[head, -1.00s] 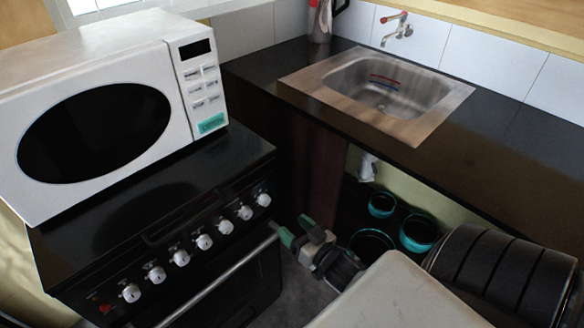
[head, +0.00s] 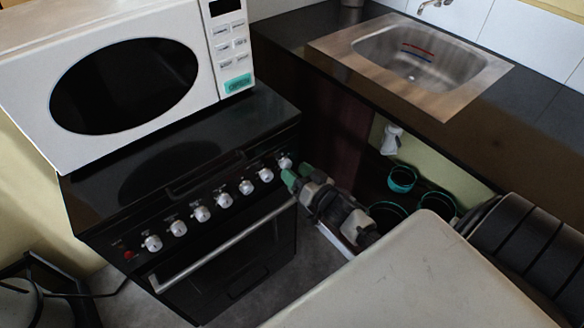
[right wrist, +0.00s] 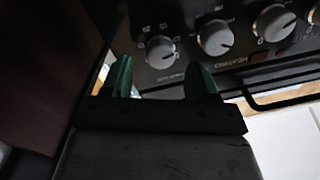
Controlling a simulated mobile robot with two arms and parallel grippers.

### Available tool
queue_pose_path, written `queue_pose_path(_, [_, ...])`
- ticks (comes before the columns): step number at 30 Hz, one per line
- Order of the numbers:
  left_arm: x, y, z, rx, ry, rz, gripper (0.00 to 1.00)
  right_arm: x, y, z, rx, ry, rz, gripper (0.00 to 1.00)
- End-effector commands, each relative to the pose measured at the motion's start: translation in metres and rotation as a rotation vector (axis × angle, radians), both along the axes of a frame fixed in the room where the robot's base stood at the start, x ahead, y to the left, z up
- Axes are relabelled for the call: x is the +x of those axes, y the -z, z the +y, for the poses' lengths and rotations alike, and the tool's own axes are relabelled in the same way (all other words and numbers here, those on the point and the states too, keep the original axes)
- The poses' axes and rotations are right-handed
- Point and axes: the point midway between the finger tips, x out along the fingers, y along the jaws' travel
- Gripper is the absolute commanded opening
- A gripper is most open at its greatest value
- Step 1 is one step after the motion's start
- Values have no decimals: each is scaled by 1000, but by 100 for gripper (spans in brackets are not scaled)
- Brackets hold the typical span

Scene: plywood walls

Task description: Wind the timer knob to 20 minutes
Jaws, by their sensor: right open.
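A row of white knobs runs along the black stove's front panel. The rightmost knob (head: 285,162) in the head view is closest to my right gripper (head: 297,176). In the right wrist view, which looks upside down, a white knob (right wrist: 160,51) with small markings around it sits just beyond and between the green fingertips of my right gripper (right wrist: 160,74). I take it to be that end knob; its label is too small to read surely. The fingers are apart with nothing between them. I cannot tell whether they touch the panel. My left gripper is not in view.
The stove's oven handle (head: 225,247) runs below the knobs. A white microwave (head: 210,75) stands on top. A dark counter with a steel sink (head: 490,72) is at right, with teal pots (head: 402,178) beneath. A dark cabinet side (right wrist: 40,70) is close beside the gripper.

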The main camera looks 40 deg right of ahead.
Motion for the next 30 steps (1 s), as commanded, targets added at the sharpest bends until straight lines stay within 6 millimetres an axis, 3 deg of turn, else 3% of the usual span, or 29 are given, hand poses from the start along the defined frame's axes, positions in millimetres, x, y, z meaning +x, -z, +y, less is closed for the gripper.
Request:
queue_pose_path(6, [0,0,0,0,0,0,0,19,0,3,-1,0,0,60])
queue_pose_path(15, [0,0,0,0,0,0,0,21,1,3,0,1,1,60])
queue_pose_path(25, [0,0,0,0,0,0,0,21,0,3,0,1,1,11])
queue_pose_path(30, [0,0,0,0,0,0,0,21,0,3,-2,0,1,11])
